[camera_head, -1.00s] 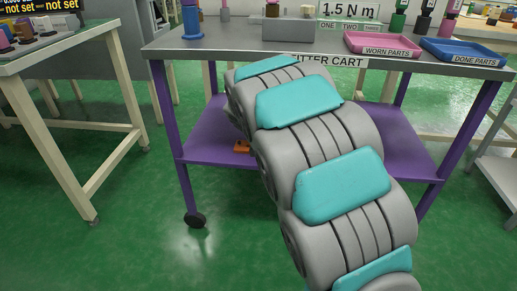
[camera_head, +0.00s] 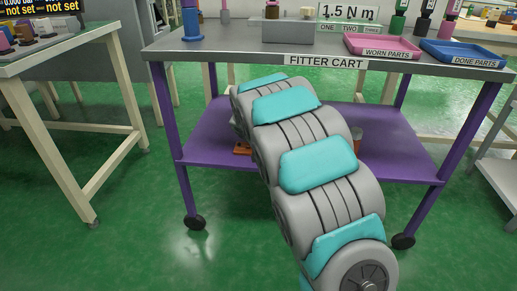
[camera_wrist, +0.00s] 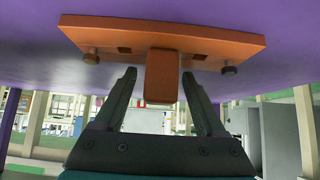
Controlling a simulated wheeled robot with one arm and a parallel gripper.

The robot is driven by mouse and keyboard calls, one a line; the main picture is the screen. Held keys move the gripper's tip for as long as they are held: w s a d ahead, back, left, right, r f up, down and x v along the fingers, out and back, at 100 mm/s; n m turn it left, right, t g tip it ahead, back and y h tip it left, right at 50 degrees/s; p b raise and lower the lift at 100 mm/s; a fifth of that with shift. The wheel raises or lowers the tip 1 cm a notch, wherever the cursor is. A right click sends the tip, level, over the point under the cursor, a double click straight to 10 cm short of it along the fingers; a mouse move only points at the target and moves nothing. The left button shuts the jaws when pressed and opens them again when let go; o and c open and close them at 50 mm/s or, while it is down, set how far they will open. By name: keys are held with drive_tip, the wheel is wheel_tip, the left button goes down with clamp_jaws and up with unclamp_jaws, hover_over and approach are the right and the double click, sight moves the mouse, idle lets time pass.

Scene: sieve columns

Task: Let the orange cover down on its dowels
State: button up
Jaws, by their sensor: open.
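The orange cover (camera_wrist: 110,34) shows in the wrist view as a flat plate against the purple shelf, with a block-shaped grip (camera_wrist: 161,78) standing out from its middle. Two small dark square openings are in the plate, and a dark round peg (camera_wrist: 91,56) and another peg (camera_wrist: 229,70) show near its ends. I cannot tell how the cover sits on its dowels. My gripper (camera_wrist: 159,76) is open, one finger on each side of the grip, with gaps visible.
The purple lower shelf (camera_head: 205,145) of the fitter cart is under the grey top (camera_head: 240,50). A small brownish object (camera_head: 357,138) stands on the shelf right of my arm. On the top are a pink tray (camera_head: 358,43) and a blue tray (camera_head: 437,48). Purple legs bound the shelf.

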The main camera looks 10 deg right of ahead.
clamp_jaws()
idle(0.4)
